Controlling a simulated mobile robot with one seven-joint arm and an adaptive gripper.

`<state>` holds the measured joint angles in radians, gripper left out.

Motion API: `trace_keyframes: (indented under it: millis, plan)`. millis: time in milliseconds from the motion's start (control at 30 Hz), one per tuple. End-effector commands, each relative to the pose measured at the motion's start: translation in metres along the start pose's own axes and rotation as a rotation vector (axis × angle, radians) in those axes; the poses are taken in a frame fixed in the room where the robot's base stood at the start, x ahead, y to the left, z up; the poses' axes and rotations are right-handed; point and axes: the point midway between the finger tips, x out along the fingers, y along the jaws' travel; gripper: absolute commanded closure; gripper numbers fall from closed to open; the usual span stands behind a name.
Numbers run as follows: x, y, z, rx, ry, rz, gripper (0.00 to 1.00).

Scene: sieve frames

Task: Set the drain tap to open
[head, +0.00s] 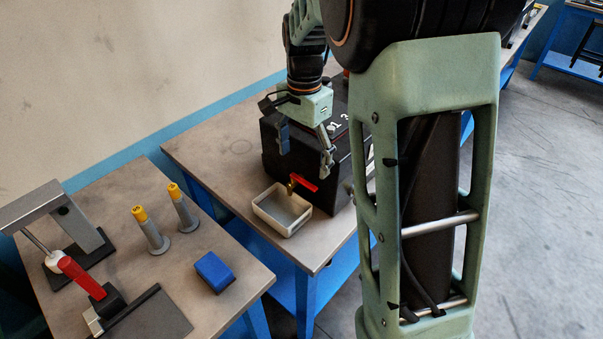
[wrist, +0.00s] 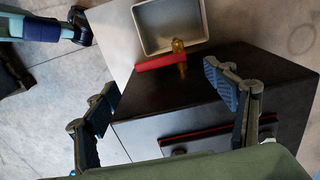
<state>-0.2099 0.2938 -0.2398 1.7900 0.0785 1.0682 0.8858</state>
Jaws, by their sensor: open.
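The drain tap has a red lever handle (head: 303,184) on a brass body (head: 292,187), low on the front of a black box (head: 340,170). In the wrist view the red handle (wrist: 155,62) points left from the brass body (wrist: 180,56), roughly along the box's face. A white tray (head: 268,222) stands below the tap and looks empty; it also shows in the wrist view (wrist: 141,30). My gripper (head: 306,152) is open and empty above the tap, pointing down. In the wrist view my gripper (wrist: 160,100) has its fingers wide apart, with the handle beyond them, untouched.
On the near table are two grey, yellow-topped posts (head: 148,230), a blue block (head: 214,270) and a grey stand with a red-handled lever (head: 80,275). The bench (head: 215,160) left of the black box is bare. My arm hides part of the box's right side.

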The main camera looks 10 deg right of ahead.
Motion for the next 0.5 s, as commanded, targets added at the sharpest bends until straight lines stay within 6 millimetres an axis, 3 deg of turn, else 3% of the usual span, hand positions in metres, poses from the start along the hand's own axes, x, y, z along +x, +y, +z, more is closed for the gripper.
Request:
trace_keyframes:
  millis: [200, 500]
  plan:
    - [0.037, 0.0, 0.0, -0.002, -0.001, 0.002, 0.22]
    - [0.053, -0.001, 0.0, -0.001, 0.001, -0.002, 0.22]
